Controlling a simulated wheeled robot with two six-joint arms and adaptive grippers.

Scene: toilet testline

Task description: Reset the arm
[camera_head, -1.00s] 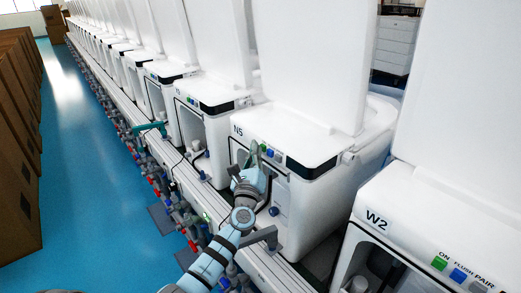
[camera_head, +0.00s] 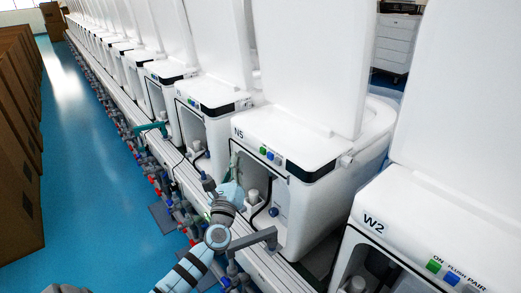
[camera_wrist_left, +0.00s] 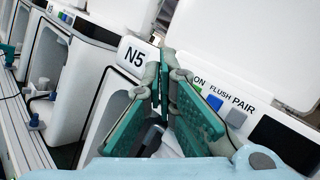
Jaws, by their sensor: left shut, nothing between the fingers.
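My left arm comes in from the bottom of the head view. Its light-blue gripper (camera_head: 233,172) is in front of the open front of the white toilet unit marked N5 (camera_head: 305,135), left of and below its buttons. In the left wrist view the green fingers (camera_wrist_left: 165,85) are shut and empty, pointing toward the N5 label. The unit's green button (camera_head: 263,150), blue button (camera_head: 270,155) and grey button (camera_head: 278,160) are uncovered in the head view. In the left wrist view the fingers look apart from the buttons. My right gripper is not in view.
Unit W2 (camera_head: 425,225) stands at the right, and more white units recede at the back left. Pipes and valves (camera_head: 165,185) run along the line's front edge. Brown boxes (camera_head: 15,160) stand at the left. The blue floor (camera_head: 95,190) between is clear.

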